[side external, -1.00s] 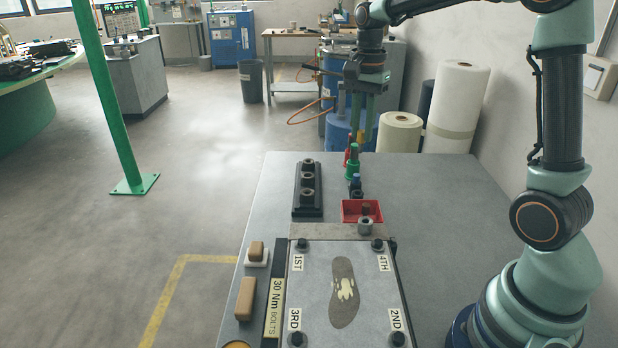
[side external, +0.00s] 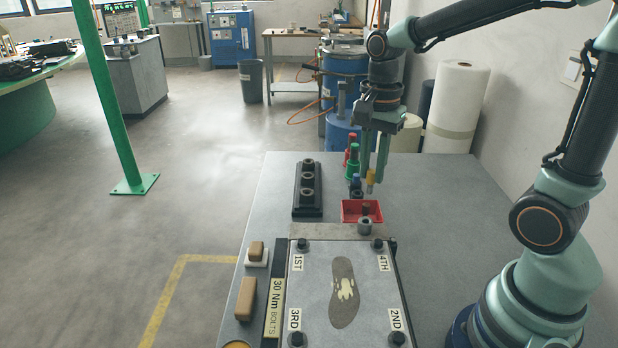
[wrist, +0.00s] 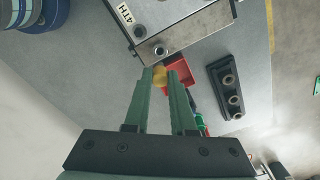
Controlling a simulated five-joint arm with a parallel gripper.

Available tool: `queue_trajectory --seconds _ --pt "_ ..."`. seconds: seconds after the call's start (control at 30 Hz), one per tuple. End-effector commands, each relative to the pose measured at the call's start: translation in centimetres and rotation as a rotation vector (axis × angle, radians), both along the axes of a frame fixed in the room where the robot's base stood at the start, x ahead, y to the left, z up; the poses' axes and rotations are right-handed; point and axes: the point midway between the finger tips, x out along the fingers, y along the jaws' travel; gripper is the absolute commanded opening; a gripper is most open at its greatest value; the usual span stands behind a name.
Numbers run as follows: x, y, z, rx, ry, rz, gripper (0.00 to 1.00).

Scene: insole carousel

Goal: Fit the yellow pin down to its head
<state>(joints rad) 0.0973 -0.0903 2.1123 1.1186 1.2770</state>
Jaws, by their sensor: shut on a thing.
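My gripper (side external: 374,176) is shut on the yellow pin (side external: 370,175). In the side view it holds the pin in the air behind and above the red tray. The pin's yellow head is between the fingertips and a greyish lower end points down. In the wrist view the yellow pin (wrist: 159,77) shows between the green fingers. A black block (side external: 297,208) with several ringed holes lies to the left, apart from the pin. A grey ring-shaped bush (side external: 365,228) sits at the fixture's back edge, in front of the tray.
Red (side external: 351,153), green (side external: 352,166) and blue (side external: 355,180) pins stand in a row close left of my gripper. The red tray (side external: 347,210) holds a dark piece. The fixture plate (side external: 312,275) carries an insole and corner bolts. Bare table lies between block and pin row.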

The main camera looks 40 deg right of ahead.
Motion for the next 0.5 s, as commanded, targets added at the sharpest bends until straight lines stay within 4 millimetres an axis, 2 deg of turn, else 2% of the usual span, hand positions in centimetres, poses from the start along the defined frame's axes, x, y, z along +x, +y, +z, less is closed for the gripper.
queue_trajectory --seconds 0.5 --pt "0.0 0.0 -4.0 0.0 0.004 0.0 0.0"
